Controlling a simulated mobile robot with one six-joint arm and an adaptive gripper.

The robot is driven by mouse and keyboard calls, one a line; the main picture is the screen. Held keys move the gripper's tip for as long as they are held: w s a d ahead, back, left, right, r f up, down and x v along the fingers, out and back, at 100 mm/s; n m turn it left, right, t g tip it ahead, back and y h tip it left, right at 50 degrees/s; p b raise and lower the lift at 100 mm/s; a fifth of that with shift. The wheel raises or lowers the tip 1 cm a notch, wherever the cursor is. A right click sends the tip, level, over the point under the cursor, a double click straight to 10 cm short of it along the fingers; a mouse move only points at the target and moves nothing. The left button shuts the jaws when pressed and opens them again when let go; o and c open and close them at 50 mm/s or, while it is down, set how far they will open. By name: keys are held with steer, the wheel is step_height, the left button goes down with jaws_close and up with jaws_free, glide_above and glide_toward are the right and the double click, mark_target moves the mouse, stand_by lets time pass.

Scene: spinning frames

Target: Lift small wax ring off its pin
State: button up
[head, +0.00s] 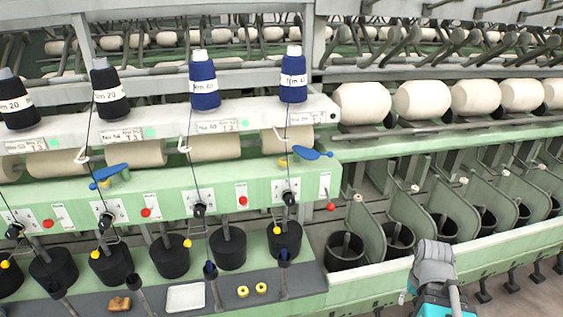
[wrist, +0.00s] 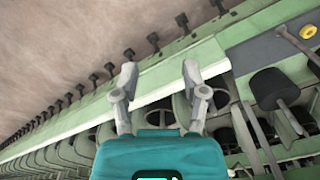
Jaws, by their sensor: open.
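Two small yellow wax rings, a left one (head: 243,291) and a right one (head: 261,288), sit on the dark front shelf. Any pins through them are too small to make out. One yellow ring (wrist: 307,31) shows at the upper right edge of the wrist view. My gripper (wrist: 160,73) is open and empty, its two grey fingers spread over the green rail. The ring lies well to the right of the fingers, apart from them. In the head view my grey and teal arm is at the lower right, and the fingers cannot be clearly told there.
A white tray (head: 185,297) and a brown lump (head: 119,303) share the dark shelf (head: 225,300). Black cups (head: 228,247) and hanging wires stand behind. Blue cones (head: 204,85) are above. The floor in front looks clear.

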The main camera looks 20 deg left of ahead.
steer(key=o, duration=0.4)
steer(key=shift+c, duration=0.2)
steer(key=shift+w+a+r+n+p, duration=0.25)
steer(key=shift+w+r+n+p, duration=0.05)
steer(key=w+a+r+n+t+h+p, duration=0.25)
steer(key=w+a+r+n+p, duration=0.25)
steer(key=a+r+n, duration=0.45)
steer(key=w+a+r+n+t+h+p, duration=0.2)
steer(key=w+a+r+n+h+p, duration=0.35)
steer(key=a, duration=0.65)
steer(key=s+a+r+n+t+p, duration=0.1)
steer(key=a+r+n+t+p, duration=0.1)
steer(key=a+r+n, duration=0.3)
steer(key=s+a+r+n+t+y+p, duration=0.1)
steer(key=s+a+r+n+t+p, duration=0.1)
steer(key=a, duration=1.1)
steer(key=s+a+r+n+t+p, duration=0.2)
steer(key=a+r+n+t+p, duration=0.1)
steer(key=a+r+n, duration=0.4)
steer(key=shift+s+a+r+n+p, duration=0.15)
steer(key=shift+a+r+p, duration=0.15)
steer(key=shift+a, duration=0.4)
steer(key=shift+s+a+r+n+p, duration=0.15)
steer(key=shift+a+r+p, duration=0.15)
steer(key=shift+a, duration=0.35)
steer(key=shift+w+d+f, duration=0.1)
steer(key=shift+w, duration=0.05)
